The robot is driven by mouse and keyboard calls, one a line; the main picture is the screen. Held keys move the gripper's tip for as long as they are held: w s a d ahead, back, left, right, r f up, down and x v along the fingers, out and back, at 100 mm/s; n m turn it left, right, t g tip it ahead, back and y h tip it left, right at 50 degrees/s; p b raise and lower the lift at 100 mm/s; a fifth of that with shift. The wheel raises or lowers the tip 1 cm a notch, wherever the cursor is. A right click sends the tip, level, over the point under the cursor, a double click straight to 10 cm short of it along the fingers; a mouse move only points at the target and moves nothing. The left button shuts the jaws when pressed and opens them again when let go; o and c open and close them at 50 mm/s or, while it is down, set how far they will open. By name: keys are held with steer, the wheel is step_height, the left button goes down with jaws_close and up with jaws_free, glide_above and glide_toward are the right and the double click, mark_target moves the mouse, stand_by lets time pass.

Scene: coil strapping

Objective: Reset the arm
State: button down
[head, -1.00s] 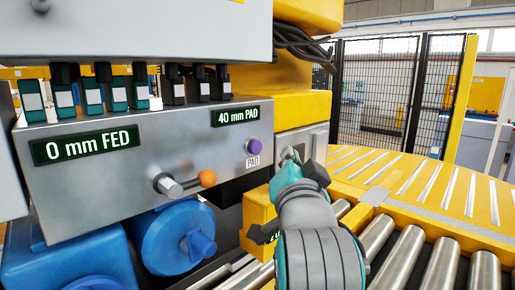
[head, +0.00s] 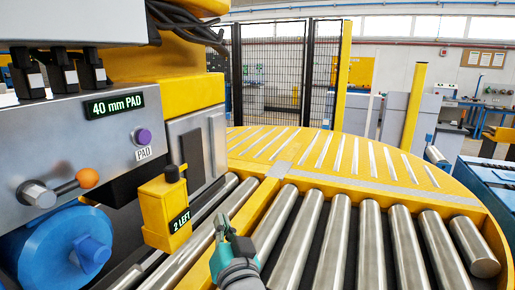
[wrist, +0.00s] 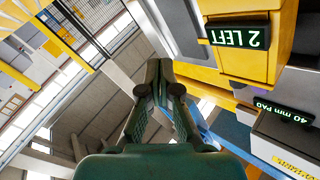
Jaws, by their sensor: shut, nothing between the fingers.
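My gripper (head: 222,228) is low in the middle of the head view, in front of the steel rollers and to the right of a yellow box marked "2 LEFT" (head: 167,210). Its fingers are together and hold nothing. In the wrist view my gripper (wrist: 158,65) points up the picture, its fingers shut, with the "2 LEFT" box (wrist: 245,65) to its right. It looks apart from the box.
The grey control panel (head: 60,150) with a "40 mm PAD" display, purple button (head: 143,136) and orange-knobbed lever (head: 87,178) stands at left. A roller conveyor (head: 340,240) meets a yellow turntable (head: 400,172). Black mesh fencing (head: 275,75) stands behind.

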steer(key=s+d+f+n+h, duration=0.1)
steer(key=s+d+f, duration=0.5)
steer(key=f, duration=0.3)
steer(key=s+d+f+g+h, duration=0.1)
steer(key=s+d+f, duration=0.4)
steer(key=f, duration=0.4)
steer(key=s+d+f+n+h, duration=0.1)
steer(key=s+d+f, duration=0.5)
steer(key=f, duration=0.3)
steer(key=s+d+f+g+h, duration=0.1)
steer(key=s+d, duration=0.3)
steer(key=s, duration=0.9)
steer(key=s+d+f+g+h, duration=0.1)
steer(key=s+d, duration=0.4)
steer(key=s, duration=0.9)
steer(key=shift+s+f+h, duration=0.3)
steer(key=shift+f+h, duration=0.25)
steer(key=shift+h, duration=0.05)
